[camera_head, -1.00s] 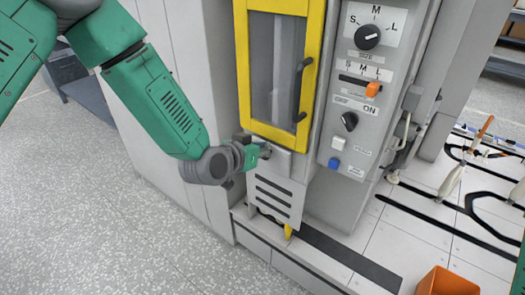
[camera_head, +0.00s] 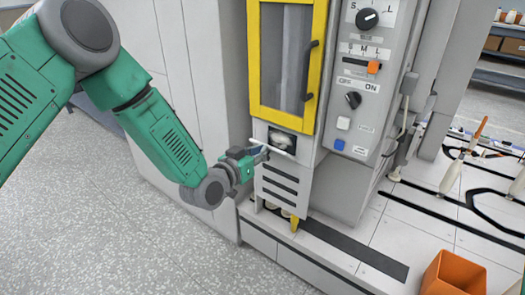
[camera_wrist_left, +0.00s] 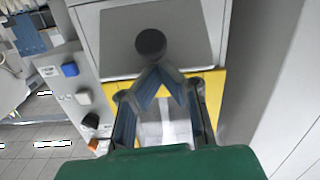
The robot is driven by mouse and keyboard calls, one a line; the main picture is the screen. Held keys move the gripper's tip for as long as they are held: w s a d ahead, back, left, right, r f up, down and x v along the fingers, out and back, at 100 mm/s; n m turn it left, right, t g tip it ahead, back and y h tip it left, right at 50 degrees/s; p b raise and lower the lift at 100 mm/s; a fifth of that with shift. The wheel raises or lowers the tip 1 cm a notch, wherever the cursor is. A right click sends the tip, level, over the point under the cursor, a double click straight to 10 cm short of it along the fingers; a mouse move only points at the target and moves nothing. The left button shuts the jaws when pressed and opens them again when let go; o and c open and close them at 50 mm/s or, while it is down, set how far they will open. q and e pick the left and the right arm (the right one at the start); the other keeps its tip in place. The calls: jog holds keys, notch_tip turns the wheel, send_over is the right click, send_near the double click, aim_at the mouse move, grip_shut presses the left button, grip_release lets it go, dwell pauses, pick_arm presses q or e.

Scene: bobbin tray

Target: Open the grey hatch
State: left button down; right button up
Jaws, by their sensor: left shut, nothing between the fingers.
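The grey hatch (camera_head: 284,152) is below the yellow-framed door. In the head view it is tilted outward, with its pale upper edge standing off the cabinet and a dark opening with a pale round item (camera_head: 280,139) showing above it. The left wrist view shows the hatch's flat grey face (camera_wrist_left: 185,42) and its round dark knob (camera_wrist_left: 150,42). My left gripper (camera_head: 262,154) is in front of the hatch, shut and empty. Its fingertips (camera_wrist_left: 160,69) meet beside the knob in the picture; I cannot tell whether they touch it. My right gripper is not in view.
The yellow-framed door (camera_head: 286,65) is shut above the hatch. A control panel (camera_head: 362,85) with knobs, a slider and buttons is to the right. A slatted panel (camera_head: 280,185) is below. An orange bin (camera_head: 453,275) stands at lower right. Floor at left is clear.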

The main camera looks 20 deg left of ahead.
pick_arm(q)
notch_tip(320, 180, down, 13)
jog(key=t+h+b, duration=0.1)
jog(key=t+b, duration=0.3)
jog(key=b, duration=0.2)
jog(key=shift+w, duration=0.25)
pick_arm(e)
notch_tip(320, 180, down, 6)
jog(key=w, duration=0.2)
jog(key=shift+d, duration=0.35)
pick_arm(q)
jog(key=shift+d+f, duration=0.1)
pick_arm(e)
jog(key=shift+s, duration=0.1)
